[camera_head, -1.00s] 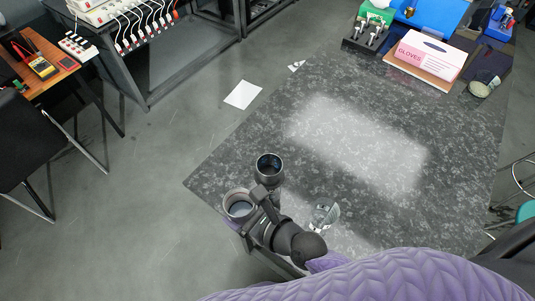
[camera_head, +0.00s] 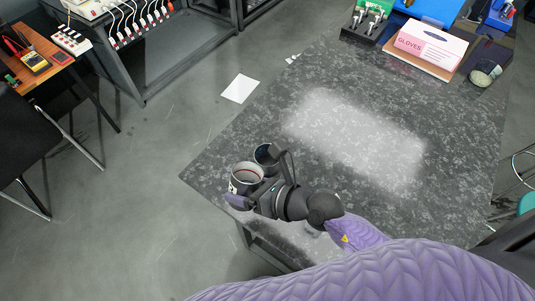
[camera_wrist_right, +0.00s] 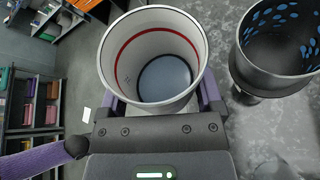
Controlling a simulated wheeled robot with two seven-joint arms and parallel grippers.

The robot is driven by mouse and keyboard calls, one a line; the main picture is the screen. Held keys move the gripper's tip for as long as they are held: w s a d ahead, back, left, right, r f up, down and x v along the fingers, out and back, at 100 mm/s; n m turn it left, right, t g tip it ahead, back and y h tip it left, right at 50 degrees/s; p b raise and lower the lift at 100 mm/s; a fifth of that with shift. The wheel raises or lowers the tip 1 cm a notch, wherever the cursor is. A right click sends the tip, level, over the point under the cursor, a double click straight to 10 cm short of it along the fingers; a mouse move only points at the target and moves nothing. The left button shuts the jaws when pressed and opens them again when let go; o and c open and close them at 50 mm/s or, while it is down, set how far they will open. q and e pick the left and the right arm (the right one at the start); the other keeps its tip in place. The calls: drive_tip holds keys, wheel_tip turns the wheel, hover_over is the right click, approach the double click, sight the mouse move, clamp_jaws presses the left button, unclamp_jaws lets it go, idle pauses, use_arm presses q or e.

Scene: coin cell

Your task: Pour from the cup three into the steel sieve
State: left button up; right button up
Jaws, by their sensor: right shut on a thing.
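My right gripper (camera_head: 247,190) is shut on a pale cup (camera_head: 246,175), near the table's left corner. The right wrist view (camera_wrist_right: 152,104) shows its purple fingers on both sides of the cup (camera_wrist_right: 118,65). The cup has a red ring inside and a grey-blue bottom; I cannot tell what it holds. Its mouth faces upward, perhaps slightly tilted. A dark round vessel (camera_head: 265,153), seemingly the steel sieve, stands just beyond the cup. In the right wrist view this vessel (camera_wrist_right: 255,78) is to the right, with blue spots inside and a gap to the cup.
The grey speckled table (camera_head: 390,155) is mostly clear to the right. A glove box (camera_head: 430,46), a green-and-black holder (camera_head: 364,25) and a small round container (camera_head: 484,73) are at its far end. My right arm covers the near edge.

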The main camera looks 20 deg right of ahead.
sight(236, 171)
drive_tip(key=shift+w+d+r+m+g+y+b, duration=0.1)
drive_tip(key=shift+w+d+m+g+y+b, duration=0.15)
drive_tip(key=shift+m+g+y+b, duration=0.1)
drive_tip(key=shift+m+g+y, duration=0.25)
drive_tip(key=shift+m+y, duration=0.1)
drive_tip(key=shift+m, duration=0.2)
drive_tip(key=r, duration=0.1)
drive_tip(key=r+p, duration=0.1)
drive_tip(key=r, duration=0.1)
drive_tip(key=w+d+r, duration=0.1)
drive_tip(key=shift+r+p, duration=0.25)
drive_tip(key=shift+p, duration=0.05)
drive_tip(key=shift+f+b, duration=0.15)
drive_tip(key=shift+b, duration=0.2)
drive_tip(key=shift+r+m+y, duration=0.25)
drive_tip(key=shift+m+y, duration=0.05)
drive_tip(key=shift+m, duration=0.2)
drive_tip(key=shift+d+b, duration=0.1)
drive_tip(key=shift+b, duration=0.25)
drive_tip(key=shift+f+m+g+y+b, duration=0.65)
drive_tip(key=shift+m+b, duration=0.65)
drive_tip(key=shift+b, duration=0.9)
drive_tip(key=shift+w+r+m+y+b, duration=0.1)
drive_tip(key=shift+r+m+y+b, duration=0.3)
drive_tip(key=shift+m, duration=0.2)
drive_tip(key=shift+w+d+r+m+y+b, duration=0.35)
drive_tip(key=shift+d+r+m+y+b, duration=0.1)
drive_tip(key=shift+m, duration=0.25)
